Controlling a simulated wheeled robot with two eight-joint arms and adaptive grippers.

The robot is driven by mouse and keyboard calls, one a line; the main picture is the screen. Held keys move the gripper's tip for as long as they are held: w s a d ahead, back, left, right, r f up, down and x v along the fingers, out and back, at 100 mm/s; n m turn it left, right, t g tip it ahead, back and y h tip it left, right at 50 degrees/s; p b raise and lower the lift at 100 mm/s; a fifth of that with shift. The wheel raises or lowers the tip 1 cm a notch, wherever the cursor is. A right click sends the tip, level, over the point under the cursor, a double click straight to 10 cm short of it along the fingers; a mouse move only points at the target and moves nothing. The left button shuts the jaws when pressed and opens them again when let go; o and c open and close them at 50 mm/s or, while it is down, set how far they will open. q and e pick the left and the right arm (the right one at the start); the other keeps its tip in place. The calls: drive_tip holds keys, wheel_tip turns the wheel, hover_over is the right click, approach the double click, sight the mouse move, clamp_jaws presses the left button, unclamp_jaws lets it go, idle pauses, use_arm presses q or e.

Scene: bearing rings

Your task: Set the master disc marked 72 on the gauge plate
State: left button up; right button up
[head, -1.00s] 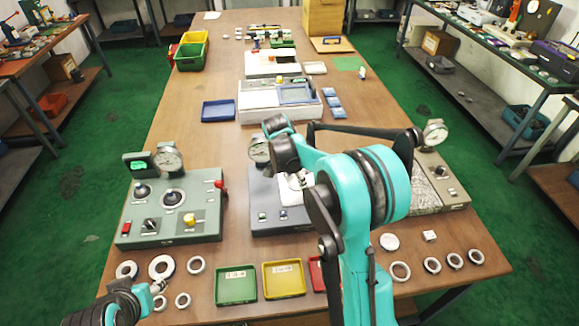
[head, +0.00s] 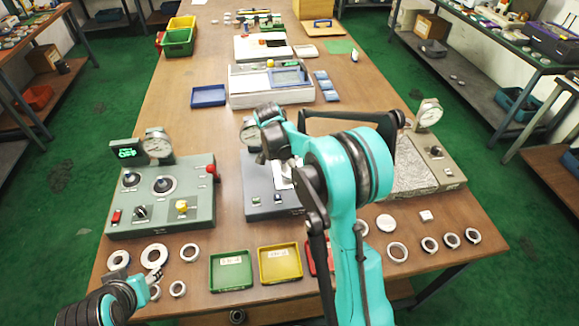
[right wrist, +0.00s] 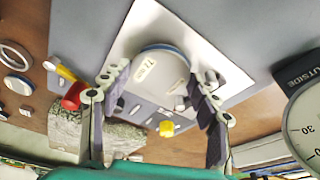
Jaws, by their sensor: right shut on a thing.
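My right gripper (right wrist: 158,92) is shut on a pale round master disc (right wrist: 160,72), with one finger on each side of it. The disc bears a small white label; its number is too small to read surely. The disc is over the white gauge plate (right wrist: 205,40) of the blue-grey gauge; whether it touches the plate I cannot tell. In the head view the gauge plate (head: 283,175) shows only partly, and my right arm hides the disc and fingers. My left gripper (head: 150,280) is at the lower left beside loose rings; its finger opening is unclear.
A green control box (head: 162,195) stands left of the blue-grey gauge (head: 262,190). Green (head: 231,287) and yellow (head: 298,278) trays lie near the front edge. Several rings lie at both front corners. A dial gauge (right wrist: 308,115) is close at right in the wrist view.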

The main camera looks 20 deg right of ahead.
drive_tip(key=shift+f, duration=0.2)
drive_tip(key=o, duration=1.7)
drive_tip(key=shift+r, duration=0.1)
drive_tip(key=v, duration=1.2)
drive_tip(key=shift+s, duration=0.1)
